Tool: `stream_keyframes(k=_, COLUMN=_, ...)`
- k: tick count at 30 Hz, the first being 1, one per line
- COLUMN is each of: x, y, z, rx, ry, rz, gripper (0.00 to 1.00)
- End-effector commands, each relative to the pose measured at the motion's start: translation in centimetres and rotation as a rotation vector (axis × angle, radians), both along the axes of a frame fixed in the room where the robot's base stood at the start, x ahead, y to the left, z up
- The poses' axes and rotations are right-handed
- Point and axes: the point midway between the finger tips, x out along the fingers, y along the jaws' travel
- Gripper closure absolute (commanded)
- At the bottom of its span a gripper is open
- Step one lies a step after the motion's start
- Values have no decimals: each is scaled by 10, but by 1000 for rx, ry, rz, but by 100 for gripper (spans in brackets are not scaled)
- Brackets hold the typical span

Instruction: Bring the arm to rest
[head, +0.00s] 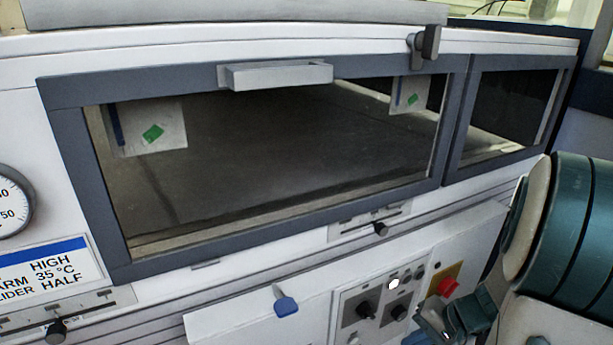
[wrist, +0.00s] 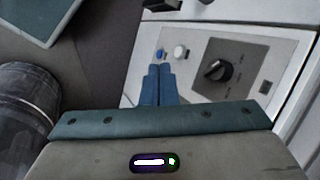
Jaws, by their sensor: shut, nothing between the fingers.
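My gripper (wrist: 159,70) is shut and empty in the wrist view, its two blue fingers side by side. I cannot tell whether the fingertips touch the panel. In the head view my teal arm fills the right edge, and the wrist end is low at the lower right, partly covering the panel.
The tunnel's wide framed window (head: 270,150) has a grey handle (head: 278,75) and a dark latch (head: 426,42). A red button (head: 447,287), a blue-tipped lever (head: 285,304), sliders (head: 380,228) and a gauge (head: 12,204) stand out on the front.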

Motion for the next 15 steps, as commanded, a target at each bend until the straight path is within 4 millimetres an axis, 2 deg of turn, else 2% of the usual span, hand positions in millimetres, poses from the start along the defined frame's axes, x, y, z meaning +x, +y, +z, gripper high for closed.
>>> stream_keyframes(k=1, x=0, y=7, z=20, rx=-16, ry=-4, rz=34, gripper=100)
stream_keyframes(k=5, x=-5, y=30, z=73, rx=-87, ry=-3, rz=155, gripper=100)
stream_keyframes(k=9, x=-17, y=54, z=134, rx=-201, ry=-10, rz=302, gripper=100)
stream_keyframes(k=15, x=-34, y=76, z=217, rx=-396, ry=-51, rz=470, gripper=100)
